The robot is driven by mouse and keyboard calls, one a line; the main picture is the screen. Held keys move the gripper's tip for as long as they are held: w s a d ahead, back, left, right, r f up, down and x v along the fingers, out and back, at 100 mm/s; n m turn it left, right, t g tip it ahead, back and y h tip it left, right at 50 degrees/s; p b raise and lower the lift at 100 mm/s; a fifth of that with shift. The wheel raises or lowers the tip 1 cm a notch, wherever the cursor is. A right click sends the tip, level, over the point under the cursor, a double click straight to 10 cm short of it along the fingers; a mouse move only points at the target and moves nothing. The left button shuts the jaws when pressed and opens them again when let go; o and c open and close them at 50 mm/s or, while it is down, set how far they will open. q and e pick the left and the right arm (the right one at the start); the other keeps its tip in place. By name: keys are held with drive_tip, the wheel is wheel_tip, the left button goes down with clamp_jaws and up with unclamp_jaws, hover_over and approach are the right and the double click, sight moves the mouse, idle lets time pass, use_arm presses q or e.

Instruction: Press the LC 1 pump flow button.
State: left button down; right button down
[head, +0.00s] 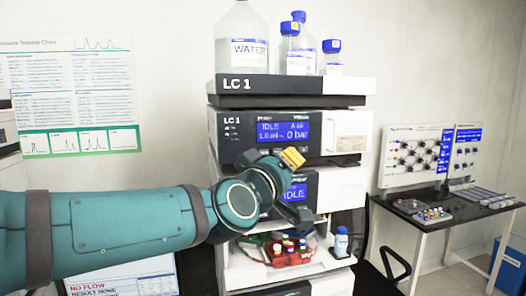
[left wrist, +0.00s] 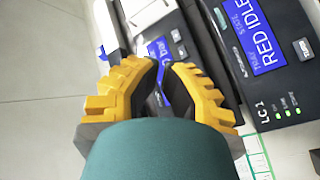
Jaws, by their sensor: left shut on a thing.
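The LC 1 pump module (head: 225,132) is the upper unit of the stack, with a lit blue display (head: 282,128) reading IDLE and 0 bar. My left gripper (head: 292,157) is in front of its lower edge, just below the display. In the left wrist view its yellow, ridged fingers (left wrist: 163,66) are drawn together; whatever is between them cannot be made out. The pump display (left wrist: 163,52), with "bar" legible, shows just past the fingertips. I cannot pick out the flow button or tell whether the fingers touch the panel. My right gripper is not in view.
A lower module's blue IDLE display (head: 296,192) is partly behind my left gripper. A water bottle (head: 241,45) and smaller bottles stand on top of the stack. A dark table (head: 470,208) is at the right.

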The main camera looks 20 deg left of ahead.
sight(264, 152)
use_arm(q)
drive_tip(key=shift+a+r, duration=0.1)
idle(0.3)
drive_tip(key=w+a+b, duration=0.1)
drive_tip(key=w, duration=0.1)
drive_tip(key=w+a+b, duration=0.3)
drive_tip(key=w, duration=0.2)
drive_tip(key=shift+a, duration=0.35)
drive_tip(key=shift+w+a+b, duration=0.1)
drive_tip(key=shift+w+b, duration=0.05)
drive_tip(key=shift+b, duration=0.2)
drive_tip(key=c, duration=1.7)
unclamp_jaws()
clamp_jaws()
